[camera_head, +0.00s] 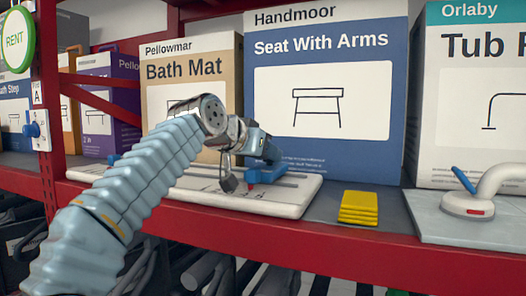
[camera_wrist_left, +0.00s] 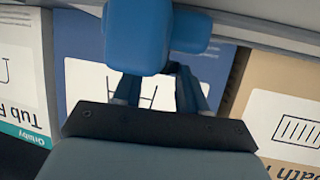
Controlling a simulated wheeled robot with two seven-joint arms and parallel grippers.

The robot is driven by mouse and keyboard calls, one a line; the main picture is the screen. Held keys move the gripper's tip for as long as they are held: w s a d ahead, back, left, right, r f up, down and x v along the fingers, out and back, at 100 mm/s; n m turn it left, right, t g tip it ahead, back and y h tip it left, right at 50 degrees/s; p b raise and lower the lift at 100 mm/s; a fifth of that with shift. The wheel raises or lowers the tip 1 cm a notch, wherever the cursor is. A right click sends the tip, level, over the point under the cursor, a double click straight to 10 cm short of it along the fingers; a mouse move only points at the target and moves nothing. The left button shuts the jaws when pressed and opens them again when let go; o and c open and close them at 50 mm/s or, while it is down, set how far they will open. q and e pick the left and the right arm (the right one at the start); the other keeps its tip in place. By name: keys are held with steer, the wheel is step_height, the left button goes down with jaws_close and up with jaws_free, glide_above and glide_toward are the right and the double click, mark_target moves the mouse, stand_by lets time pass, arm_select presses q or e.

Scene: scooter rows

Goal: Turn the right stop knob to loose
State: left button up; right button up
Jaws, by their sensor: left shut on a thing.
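A long white board (camera_head: 290,197) with dark slots lies on the shelf. A blue stop knob (camera_head: 268,174) stands at its right part, with a small red mark by its base. Another blue piece (camera_head: 113,160) shows at its left end, partly behind my arm. My left gripper (camera_head: 256,150) reaches down to the right knob and is shut on it. In the left wrist view the blue knob (camera_wrist_left: 138,38) fills the top middle, between and beyond my two blue fingers (camera_wrist_left: 160,88). The fingertips' contact is partly hidden. My right gripper is not in view.
Boxes stand close behind: Bath Mat (camera_head: 190,70), Seat With Arms (camera_head: 325,140) and Tub (camera_head: 470,130). Yellow pads (camera_head: 358,207) lie right of the board. A white curved bar (camera_head: 490,190) with a blue lever is farther right. The red shelf edge (camera_head: 330,240) runs along the front.

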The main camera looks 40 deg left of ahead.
arm_select(q)
steer(key=shift+n+y, duration=0.3)
steer(key=o, duration=1.1)
steer(key=shift+c, duration=0.2)
steer(key=shift+s+d, duration=0.1)
steer(key=v, duration=1.3)
steer(key=shift+s, duration=0.3)
steer(key=shift+r, duration=0.15)
